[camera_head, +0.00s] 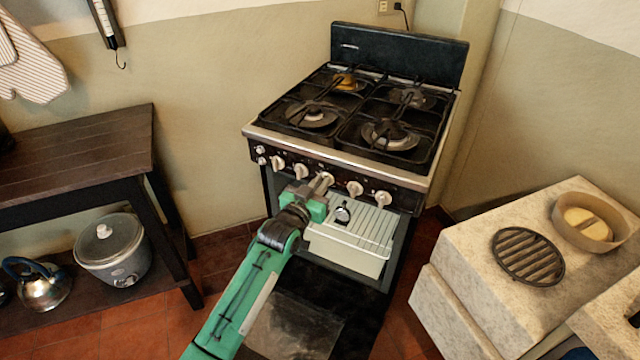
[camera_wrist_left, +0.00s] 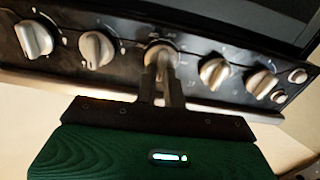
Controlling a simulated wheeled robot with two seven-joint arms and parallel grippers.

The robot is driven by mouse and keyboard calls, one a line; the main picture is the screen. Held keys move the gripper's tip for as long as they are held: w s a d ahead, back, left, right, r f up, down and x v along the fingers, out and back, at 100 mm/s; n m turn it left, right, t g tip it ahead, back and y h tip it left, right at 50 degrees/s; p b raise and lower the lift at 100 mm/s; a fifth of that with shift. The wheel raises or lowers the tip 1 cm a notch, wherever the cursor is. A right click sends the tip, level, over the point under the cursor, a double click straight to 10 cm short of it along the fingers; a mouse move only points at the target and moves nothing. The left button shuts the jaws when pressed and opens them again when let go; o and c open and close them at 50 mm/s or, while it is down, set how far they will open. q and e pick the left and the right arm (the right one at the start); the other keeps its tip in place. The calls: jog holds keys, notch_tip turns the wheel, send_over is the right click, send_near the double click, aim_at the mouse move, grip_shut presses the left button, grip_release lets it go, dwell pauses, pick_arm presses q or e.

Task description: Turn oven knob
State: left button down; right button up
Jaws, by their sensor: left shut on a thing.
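The black oven (camera_head: 350,130) stands against the wall with a row of pale knobs along its front panel. My left gripper (camera_head: 322,182) reaches up to the middle knob of the panel. In the left wrist view its two fingers (camera_wrist_left: 162,85) are shut on that middle knob (camera_wrist_left: 161,56), which they partly hide. Two large knobs show to its left, the nearer one (camera_wrist_left: 96,49) beside the fingers, and two large knobs to its right, the nearer one (camera_wrist_left: 213,72) apart from the fingers. My right gripper is not in view.
A pale tray or drawer (camera_head: 345,248) sticks out of the oven below the panel, close to my left arm. A dark wooden table (camera_head: 75,160) stands left, with a slow cooker (camera_head: 112,252) beneath it. A stone counter (camera_head: 470,250) stands right.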

pick_arm(q)
jog(key=shift+w+a+f+n+p, duration=0.15)
jog(key=shift+n+p, duration=0.45)
jog(key=shift+n, duration=1.3)
jog(key=shift+a+f+n+p, duration=0.1)
jog(key=shift+n+p, duration=0.45)
jog(key=shift+n, duration=1.35)
jog(key=shift+w+a+f+n+p, duration=0.15)
jog(key=shift+n+p, duration=0.45)
jog(key=shift+n, duration=1.3)
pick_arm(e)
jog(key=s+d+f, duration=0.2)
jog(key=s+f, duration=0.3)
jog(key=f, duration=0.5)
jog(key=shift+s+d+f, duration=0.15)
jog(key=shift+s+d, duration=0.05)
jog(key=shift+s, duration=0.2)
pick_arm(q)
jog(key=shift+s+r, duration=0.1)
jog(key=c, duration=1.5)
grip_release()
jog(key=shift+s, duration=0.1)
